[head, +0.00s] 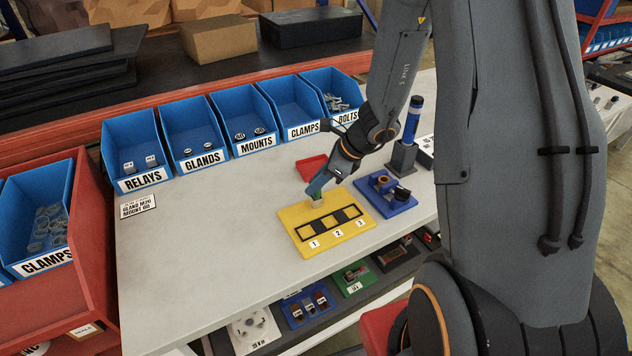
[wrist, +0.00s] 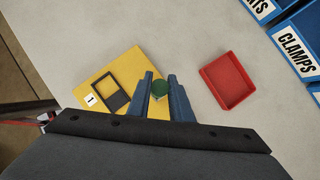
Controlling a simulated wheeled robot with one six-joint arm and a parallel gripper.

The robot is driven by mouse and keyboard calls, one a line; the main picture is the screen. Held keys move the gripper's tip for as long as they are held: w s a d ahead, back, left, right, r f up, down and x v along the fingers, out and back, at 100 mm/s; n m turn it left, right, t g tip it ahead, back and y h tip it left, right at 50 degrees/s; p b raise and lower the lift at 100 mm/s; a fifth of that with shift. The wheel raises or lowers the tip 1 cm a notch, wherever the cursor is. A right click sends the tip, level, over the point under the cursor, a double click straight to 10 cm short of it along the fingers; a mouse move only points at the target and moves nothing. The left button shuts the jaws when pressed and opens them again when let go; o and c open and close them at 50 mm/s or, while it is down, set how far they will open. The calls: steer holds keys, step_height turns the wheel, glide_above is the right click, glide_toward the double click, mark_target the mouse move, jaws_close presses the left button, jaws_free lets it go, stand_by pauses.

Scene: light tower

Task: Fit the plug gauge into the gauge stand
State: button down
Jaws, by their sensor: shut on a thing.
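My gripper (head: 319,192) is shut on a small green-topped piece; its round green face shows between the fingers in the wrist view (wrist: 159,89). In the head view a pale lower part (head: 317,203) shows under the fingertips, at the back edge of the yellow board (head: 337,247). An upright blue cylinder with a dark band (head: 413,118) stands in a dark grey block (head: 402,159) behind and right of my gripper. It looks like a plug gauge in a stand, but I cannot tell for sure. My gripper is apart from it.
The yellow board carries black square frames numbered 1 to 3. A red tray (wrist: 228,81) lies beside my gripper. A blue fixture (head: 385,195) stands right of the board. Blue labelled bins (head: 137,150) line the back.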

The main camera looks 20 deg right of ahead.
steer(key=shift+f, duration=0.15)
steer(key=c, duration=1.6)
jaws_free()
steer(key=shift+d+r, duration=0.15)
steer(key=shift+r, duration=0.25)
steer(key=b+v, duration=0.1)
steer(key=v, duration=1)
steer(key=s+a+n+h, duration=0.1)
steer(key=s+n, duration=0.3)
steer(key=n, duration=0.4)
steer(key=s+a+r+n+g+h, duration=0.1)
steer(key=s+a+n+h, duration=0.1)
steer(key=n, duration=0.6)
steer(key=s+a+n+h, duration=0.2)
steer(key=s+n, duration=0.3)
steer(key=n, duration=0.3)
steer(key=shift+s+a+r+n+g, duration=0.1)
steer(key=shift+s+r+n+g, duration=0.15)
steer(key=shift+s+n+g, duration=0.15)
